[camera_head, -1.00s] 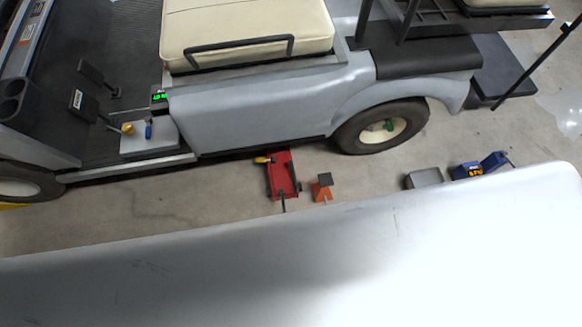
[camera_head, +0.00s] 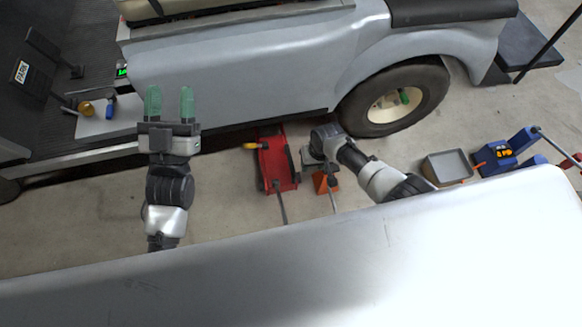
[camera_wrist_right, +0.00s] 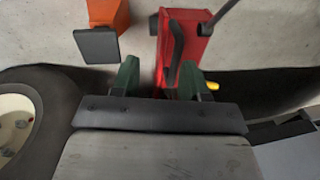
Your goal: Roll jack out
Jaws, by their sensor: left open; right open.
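The red jack (camera_head: 277,165) lies on the floor beside the cart, its far end close to the cart's lower edge. A yellow grip (camera_head: 250,145) sticks out at its left and a dark handle bar (camera_head: 281,207) points toward me. In the right wrist view, the jack (camera_wrist_right: 200,40) is ahead of my right gripper (camera_wrist_right: 156,77). Its green fingers are apart, the right one overlapping the jack's near part; contact is unclear. In the head view, my right gripper's fingers are hidden, just right of the jack. My left gripper (camera_head: 170,103) is open and empty, in front of the cart's side.
An orange stand (camera_head: 323,182) with a dark pad is right of the jack, partly under my right arm. The cart wheel (camera_head: 395,98) is close behind. A grey tray (camera_head: 447,167) and a blue device (camera_head: 497,153) are further right. Floor left of the jack is clear.

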